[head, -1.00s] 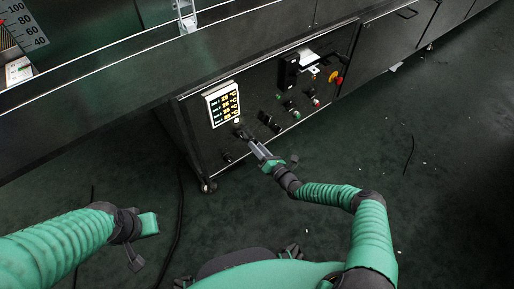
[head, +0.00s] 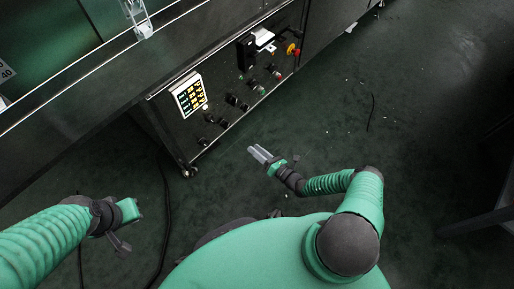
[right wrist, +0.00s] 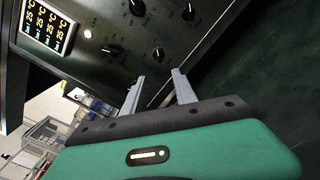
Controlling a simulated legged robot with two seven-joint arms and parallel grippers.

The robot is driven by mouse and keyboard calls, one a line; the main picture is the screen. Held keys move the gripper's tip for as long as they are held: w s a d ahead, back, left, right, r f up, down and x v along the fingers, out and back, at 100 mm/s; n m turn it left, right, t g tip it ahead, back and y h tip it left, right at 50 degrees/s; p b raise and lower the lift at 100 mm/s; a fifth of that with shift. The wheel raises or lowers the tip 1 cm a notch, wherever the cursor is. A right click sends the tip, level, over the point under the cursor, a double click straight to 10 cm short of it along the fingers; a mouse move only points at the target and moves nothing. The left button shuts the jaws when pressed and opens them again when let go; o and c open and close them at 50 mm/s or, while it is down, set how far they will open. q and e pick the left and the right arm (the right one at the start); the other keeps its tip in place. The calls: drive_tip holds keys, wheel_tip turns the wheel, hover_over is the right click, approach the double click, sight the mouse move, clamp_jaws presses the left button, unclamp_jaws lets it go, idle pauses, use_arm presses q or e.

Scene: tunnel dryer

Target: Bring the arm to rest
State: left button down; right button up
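My right gripper (head: 260,154) is in front of and below the dryer's control panel (head: 222,118), apart from it, over the dark floor. In the right wrist view its two grey fingers (right wrist: 157,86) stand apart with nothing between them. My left gripper (head: 127,213) is at the lower left over the floor; its fingers cannot be made out. The panel carries a lit temperature display (head: 189,95), which also shows in the right wrist view (right wrist: 47,25), and several black knobs (right wrist: 110,48).
A red and yellow emergency button (head: 293,50) is at the panel's far right end. The conveyor edge (head: 100,75) runs above the panel. A black cable (head: 166,215) lies on the floor. The floor right of my right arm is mostly free. A dark table-like frame (head: 485,220) is at the right edge.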

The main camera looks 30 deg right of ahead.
drive_tip(key=shift+s, duration=0.2)
drive_tip(key=s+a+r+n+g+y+p, duration=0.15)
drive_tip(key=s+a+r+n+g, duration=0.35)
drive_tip(key=r+n+g, duration=0.5)
drive_tip(key=s+a+r+n+g+y+p, duration=0.15)
drive_tip(key=s+a+r+n+g, duration=0.4)
drive_tip(key=n, duration=0.85)
drive_tip(key=s+d+r+n+g+h, duration=0.1)
drive_tip(key=s+d+r+n+h, duration=0.15)
drive_tip(key=r+n+h, duration=0.2)
drive_tip(key=s+d+r+n+g+h, duration=0.1)
drive_tip(key=s+d+r+n+h, duration=0.15)
drive_tip(key=r+n, duration=0.35)
wheel_tip(320, 180, up, 47)
drive_tip(key=n+t+h+p, duration=0.2)
drive_tip(key=n+p, duration=0.3)
drive_tip(key=p, duration=3.4)
drive_tip(key=shift+s+f+n+t, duration=0.2)
drive_tip(key=shift+n+t, duration=0.15)
drive_tip(key=shift+t, duration=0.2)
